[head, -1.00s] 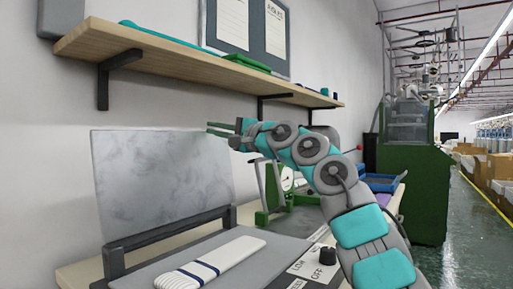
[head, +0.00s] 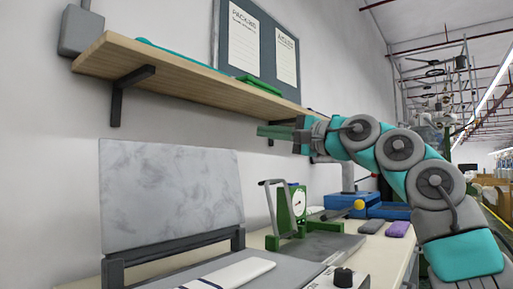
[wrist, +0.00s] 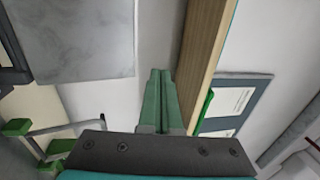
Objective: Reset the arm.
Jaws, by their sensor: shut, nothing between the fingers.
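My gripper (head: 276,131) is at the end of my raised arm, just below the front edge of the wall shelf in the head view. It points left, above the green gauge device. In the wrist view my gripper's green fingers (wrist: 160,85) lie side by side, shut with nothing between them. The wooden shelf runs close along their right side there.
The wooden shelf (head: 190,78) holds a green item (head: 258,85). Below are a hinged press with raised grey plate (head: 172,192), a white folded piece (head: 232,274), a gauge device (head: 298,204) and blue trays (head: 385,211). Open air lies left of my gripper.

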